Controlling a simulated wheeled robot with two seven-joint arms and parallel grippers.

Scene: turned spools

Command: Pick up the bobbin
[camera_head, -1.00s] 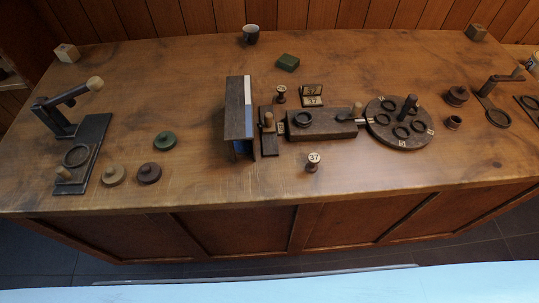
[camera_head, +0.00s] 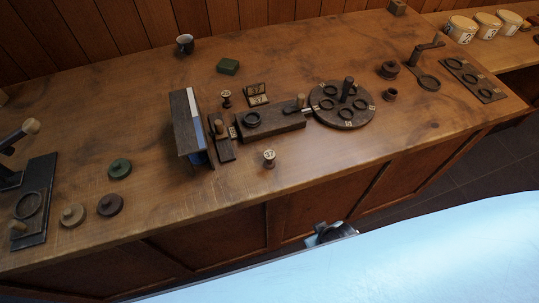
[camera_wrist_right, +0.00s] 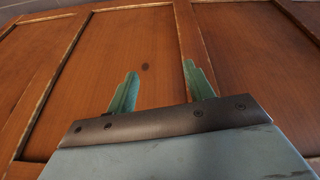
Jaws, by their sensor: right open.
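A small turned spool with a pale top marked 37 (camera_head: 269,158), which looks like the bobbin, stands upright near the front edge of the wooden table (camera_head: 300,180). A second, similar spool (camera_head: 226,98) stands farther back, beside a small open stand marked 37 (camera_head: 257,95). I cannot tell from looks alone which one is the bobbin. My right gripper (camera_wrist_right: 160,70) is open and empty, facing the wooden front panels below the tabletop. A dark part, likely of my right arm, shows low in front of the table in the head view. My left gripper is not in view.
Behind the front spool is a dark block with a ring (camera_head: 275,124), next to a round turntable (camera_head: 342,110) with several rings. An upright board (camera_head: 183,125) stands left of it. Round lids (camera_head: 110,205) lie at the front left. The tabletop around the front spool is clear.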

